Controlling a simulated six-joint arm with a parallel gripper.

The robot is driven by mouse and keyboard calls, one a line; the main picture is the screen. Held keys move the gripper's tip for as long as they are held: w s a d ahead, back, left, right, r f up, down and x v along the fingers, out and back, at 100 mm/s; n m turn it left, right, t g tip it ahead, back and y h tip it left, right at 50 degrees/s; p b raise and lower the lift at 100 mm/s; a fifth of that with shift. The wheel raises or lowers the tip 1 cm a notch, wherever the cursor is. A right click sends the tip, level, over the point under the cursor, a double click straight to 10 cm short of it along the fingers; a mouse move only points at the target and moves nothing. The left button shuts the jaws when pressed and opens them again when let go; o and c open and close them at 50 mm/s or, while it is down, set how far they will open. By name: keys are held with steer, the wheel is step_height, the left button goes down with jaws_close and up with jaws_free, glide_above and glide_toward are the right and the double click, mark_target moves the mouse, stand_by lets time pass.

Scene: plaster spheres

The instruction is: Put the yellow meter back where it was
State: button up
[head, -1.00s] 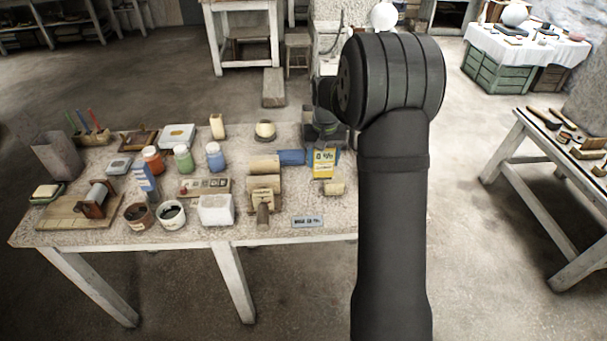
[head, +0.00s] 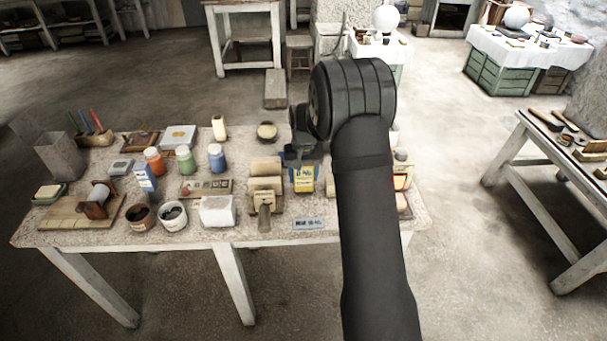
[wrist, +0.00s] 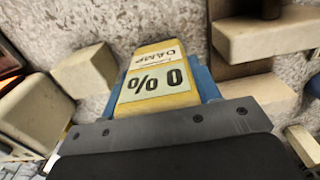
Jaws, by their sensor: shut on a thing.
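The yellow meter (head: 304,182) has a pale display and dark lettering. It hangs under my gripper (head: 303,158) over the right half of the table in the head view. In the wrist view the meter (wrist: 157,85) reads "0 %" and "DAMP", upside down in the picture. My gripper (wrist: 160,118) is shut on it. Blue shows along both sides of the meter there; I cannot tell what it belongs to. The fingertips are mostly hidden, and I cannot tell whether the meter's lower end touches anything.
A blue-and-white label plate (head: 308,223) lies near the table's front edge. Cream and wooden blocks (head: 265,190) stand left of the meter. A white block (head: 217,210) and several jars (head: 216,157) are farther left. My arm hides part of the table's right end.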

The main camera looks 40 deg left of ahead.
steer(key=shift+f, duration=0.1)
steer(key=o, duration=1.2)
steer(key=shift+o, duration=0.2)
step_height(320, 180, up, 12)
steer(key=shift+r, duration=0.15)
step_height(320, 180, down, 12)
steer(key=shift+f, duration=0.2)
step_height(320, 180, up, 3)
steer(key=shift+f, duration=0.15)
steer(key=shift+r, duration=0.6)
